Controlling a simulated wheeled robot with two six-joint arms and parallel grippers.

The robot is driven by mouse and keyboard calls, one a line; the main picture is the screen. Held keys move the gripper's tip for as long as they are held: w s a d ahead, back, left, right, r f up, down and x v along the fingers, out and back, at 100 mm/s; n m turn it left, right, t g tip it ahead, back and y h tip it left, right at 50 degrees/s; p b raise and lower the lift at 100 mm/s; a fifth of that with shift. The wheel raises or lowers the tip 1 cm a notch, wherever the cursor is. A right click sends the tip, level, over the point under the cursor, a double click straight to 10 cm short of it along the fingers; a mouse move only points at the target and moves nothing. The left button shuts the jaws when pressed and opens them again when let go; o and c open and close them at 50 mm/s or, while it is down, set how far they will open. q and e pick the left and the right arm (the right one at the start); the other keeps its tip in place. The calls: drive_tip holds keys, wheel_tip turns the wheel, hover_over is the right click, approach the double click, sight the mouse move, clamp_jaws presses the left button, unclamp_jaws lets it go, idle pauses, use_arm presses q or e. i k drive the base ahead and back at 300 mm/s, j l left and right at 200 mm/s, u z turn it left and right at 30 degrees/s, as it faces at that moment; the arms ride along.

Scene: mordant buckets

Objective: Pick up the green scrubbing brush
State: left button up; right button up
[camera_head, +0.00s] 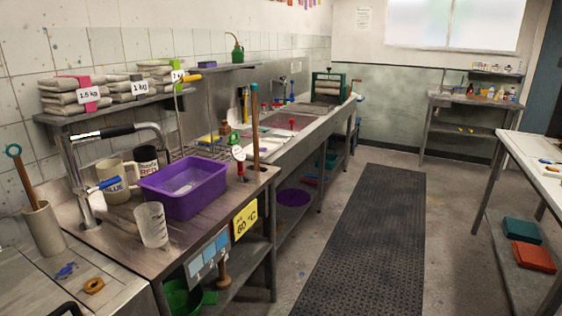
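I cannot make out a green scrubbing brush for certain. A small green item (234,138) lies by the near end of the sink, among other small things; it is too small to tell if it is a brush. Another green piece (210,297) shows on the low shelf beside a green bucket (183,298); its shape is also unclear. Neither of my grippers shows in this view.
The near counter holds a purple basin (183,190), a clear beaker (152,225), mugs (116,181) and a tall tap (80,180). The long sink (290,121) runs behind. A dark floor mat (370,240) lies clear. A white table (535,160) stands right.

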sight(237, 142)
drive_tip(key=i+u, duration=0.25)
drive_tip(key=i, duration=0.2)
drive_tip(key=i+l+u, duration=0.25)
drive_tip(key=i, duration=0.2)
drive_tip(key=i+l+u, duration=0.25)
drive_tip(key=i, duration=0.2)
drive_tip(key=i+l+u, duration=0.1)
drive_tip(key=u, duration=1.15)
